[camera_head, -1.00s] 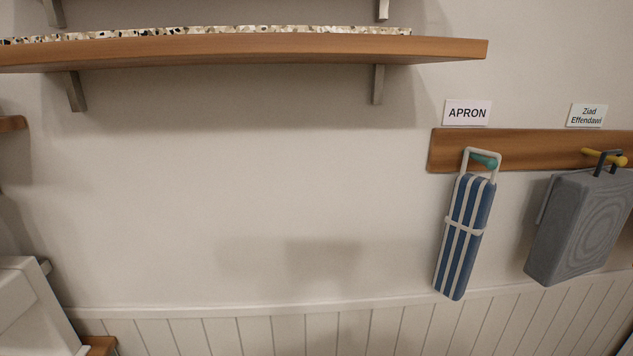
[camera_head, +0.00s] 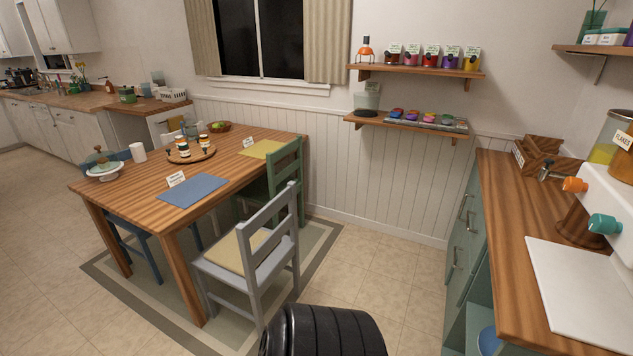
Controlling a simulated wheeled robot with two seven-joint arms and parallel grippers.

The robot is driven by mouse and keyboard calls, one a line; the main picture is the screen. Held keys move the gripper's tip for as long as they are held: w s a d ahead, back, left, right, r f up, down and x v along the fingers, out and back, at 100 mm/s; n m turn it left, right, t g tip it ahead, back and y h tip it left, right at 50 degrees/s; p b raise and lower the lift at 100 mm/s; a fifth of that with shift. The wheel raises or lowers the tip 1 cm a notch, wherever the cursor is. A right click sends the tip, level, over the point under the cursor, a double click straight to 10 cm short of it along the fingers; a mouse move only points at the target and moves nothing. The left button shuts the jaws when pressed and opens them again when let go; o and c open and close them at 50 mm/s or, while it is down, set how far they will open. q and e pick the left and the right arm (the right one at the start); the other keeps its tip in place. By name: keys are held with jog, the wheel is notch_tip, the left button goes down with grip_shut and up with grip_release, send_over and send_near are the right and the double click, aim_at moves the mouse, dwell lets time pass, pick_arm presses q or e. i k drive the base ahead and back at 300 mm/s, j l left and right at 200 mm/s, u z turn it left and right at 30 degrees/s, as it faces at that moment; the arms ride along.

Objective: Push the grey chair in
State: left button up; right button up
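The grey chair (camera_head: 271,262) stands at the near right side of the wooden dining table (camera_head: 250,160). It has a slatted back and a yellowish seat cushion (camera_head: 232,251). Its seat faces the table, and its back stands out from the table edge towards the right. A blue placemat (camera_head: 192,190) with a white card lies on the tabletop near this chair. Neither of my grippers shows in this view.
A green chair (camera_head: 285,180) stands behind the grey one, and a blue chair (camera_head: 140,245) is at the table's left. A counter with teal drawers (camera_head: 463,235) is on the right. Tiled floor (camera_head: 385,270) lies open between the grey chair and this counter.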

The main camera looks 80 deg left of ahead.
aim_at(256, 282)
jog(key=u, duration=0.45)
jog(key=j+u, duration=0.1)
jog(key=u, duration=0.3)
jog(key=i+u, duration=0.1)
jog(key=u, duration=0.75)
jog(key=i+j, duration=0.05)
